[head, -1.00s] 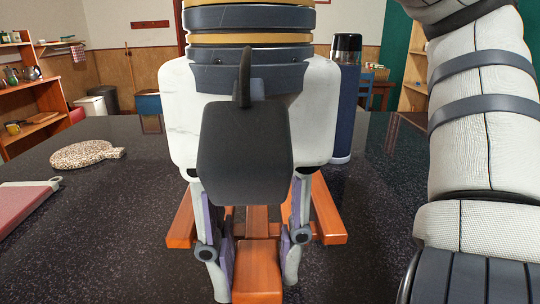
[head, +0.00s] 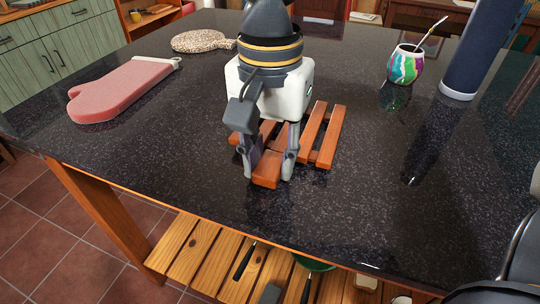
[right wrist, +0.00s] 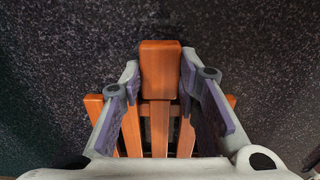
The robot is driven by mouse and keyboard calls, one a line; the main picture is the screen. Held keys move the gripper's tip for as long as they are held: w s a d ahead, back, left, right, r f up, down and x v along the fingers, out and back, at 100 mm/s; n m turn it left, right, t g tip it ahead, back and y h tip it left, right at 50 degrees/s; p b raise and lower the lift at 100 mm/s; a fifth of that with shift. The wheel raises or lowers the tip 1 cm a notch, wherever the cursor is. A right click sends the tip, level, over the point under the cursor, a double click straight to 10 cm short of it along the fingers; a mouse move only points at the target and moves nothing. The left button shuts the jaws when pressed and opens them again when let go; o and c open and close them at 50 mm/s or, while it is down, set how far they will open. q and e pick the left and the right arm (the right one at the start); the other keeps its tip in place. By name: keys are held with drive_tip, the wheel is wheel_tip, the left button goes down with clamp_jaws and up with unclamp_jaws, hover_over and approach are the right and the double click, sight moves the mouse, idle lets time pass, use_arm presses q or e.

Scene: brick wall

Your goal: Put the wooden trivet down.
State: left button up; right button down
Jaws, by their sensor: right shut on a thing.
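The wooden trivet (head: 325,137) is made of orange-brown slats with a short handle block. It lies flat, on or just over the dark speckled countertop (head: 180,165); I cannot tell whether it touches. My right gripper (head: 268,168) points down and is shut on the trivet's handle. In the right wrist view, the handle (right wrist: 160,70) is between the two fingers, and the slats show behind, partly hidden by the gripper. My left gripper is not in view.
A pink oven mitt (head: 120,88) and a round speckled board (head: 200,41) lie to the left. A colourful cup with a straw (head: 405,65) and a dark blue cylinder (head: 480,50) stand to the right. The counter's front edge is close; a slatted shelf (head: 215,262) is below.

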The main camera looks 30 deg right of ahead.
drive_tip(key=shift+f, duration=0.25)
drive_tip(key=c, duration=1.2)
unclamp_jaws()
drive_tip(key=shift+f, duration=0.1)
wheel_tip(320, 180, up, 12)
